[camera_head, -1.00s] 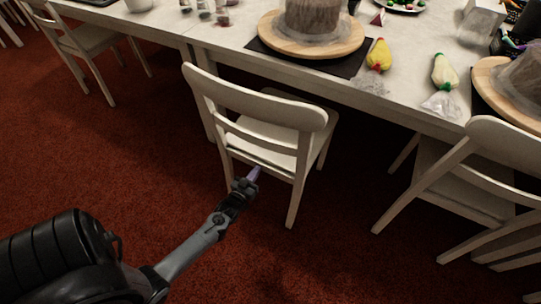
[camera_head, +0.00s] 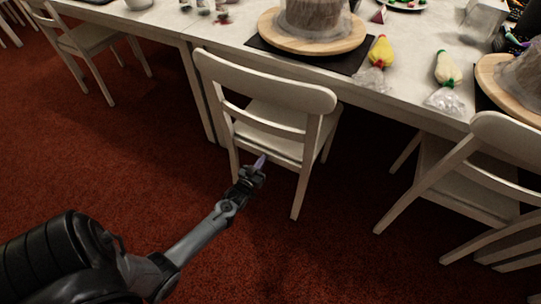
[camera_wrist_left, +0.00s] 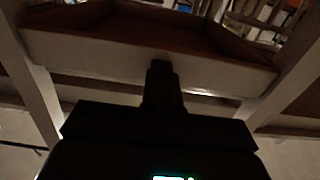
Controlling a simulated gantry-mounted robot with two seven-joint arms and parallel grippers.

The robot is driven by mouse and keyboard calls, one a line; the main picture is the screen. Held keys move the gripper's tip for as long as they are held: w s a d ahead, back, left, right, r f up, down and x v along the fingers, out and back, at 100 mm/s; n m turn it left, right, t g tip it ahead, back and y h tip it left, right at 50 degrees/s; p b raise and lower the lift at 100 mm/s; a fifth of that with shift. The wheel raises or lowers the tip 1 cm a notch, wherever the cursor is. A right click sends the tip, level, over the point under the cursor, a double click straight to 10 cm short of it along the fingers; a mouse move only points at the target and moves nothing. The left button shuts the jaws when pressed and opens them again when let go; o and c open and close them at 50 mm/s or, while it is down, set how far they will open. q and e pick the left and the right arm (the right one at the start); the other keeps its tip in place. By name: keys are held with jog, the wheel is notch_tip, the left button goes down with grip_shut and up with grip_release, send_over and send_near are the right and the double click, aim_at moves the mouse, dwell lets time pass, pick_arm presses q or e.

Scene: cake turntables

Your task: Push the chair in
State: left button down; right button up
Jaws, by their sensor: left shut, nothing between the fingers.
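The white wooden chair (camera_head: 270,86) stands upright in the middle of the head view, its back towards me. Its seat front reaches under the table edge (camera_head: 400,106). My left gripper (camera_head: 260,163) is shut and empty, low behind the chair, with its tips at the rear of the seat, below the lower back slat. In the left wrist view the shut fingers (camera_wrist_left: 162,72) point at the pale seat rail (camera_wrist_left: 100,52), between two chair legs. Whether the tips touch the rail is hard to tell. My right gripper is not in view.
Another white chair (camera_head: 455,185) stands to the right and one (camera_head: 88,38) at the far left. The table holds a cake on a wooden turntable (camera_head: 310,40), a yellow piping bag (camera_head: 380,52) and a pale one (camera_head: 446,70). Red carpet (camera_head: 120,150) is clear at left.

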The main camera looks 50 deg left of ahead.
aim_at(269, 152)
pick_arm(q)
jog(key=shift+x, duration=0.95)
jog(key=shift+b, duration=0.3)
jog(key=shift+b+x, duration=0.85)
jog(key=shift+x, duration=0.9)
jog(key=shift+b+x, duration=0.7)
jog(key=shift+x, duration=0.4)
jog(key=shift+w+a, duration=0.25)
jog(key=shift+w, duration=0.3)
jog(key=shift+w+b, duration=0.1)
jog(key=shift+b, duration=0.2)
